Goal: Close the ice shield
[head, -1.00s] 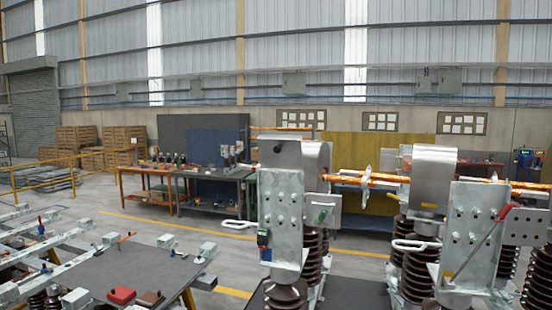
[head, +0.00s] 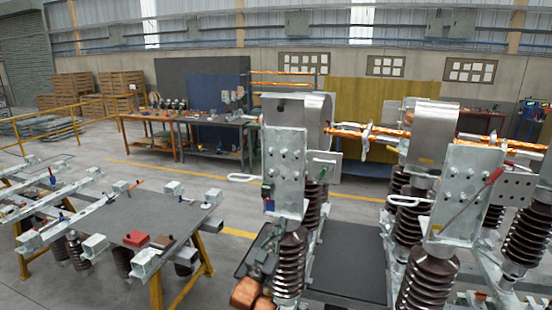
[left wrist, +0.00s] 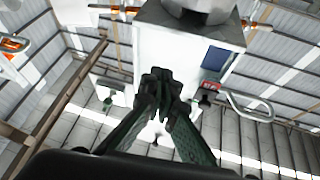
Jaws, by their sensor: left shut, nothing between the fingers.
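Two curved bare-metal covers, which look like the ice shields, sit atop the isolator frames in the head view: a near-left one (head: 318,118) and one further right (head: 432,132). Each is by an upright galvanised plate, the left plate (head: 285,165) and the right plate (head: 466,185). My left gripper (head: 274,236) is low in front of the left isolator, below the left plate. In the left wrist view the dark green fingers (left wrist: 160,92) are shut and empty, with the pale plate (left wrist: 180,55) behind them. I cannot tell whether they touch it. My right gripper is out of view.
Brown ribbed insulators (head: 288,262) stand beneath the plates. A looped metal rod (head: 243,178) juts left from the left isolator. A red-handled lever (head: 494,176) crosses the right plate. A frame with a dark board (head: 160,222) stands at left; open floor lies behind.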

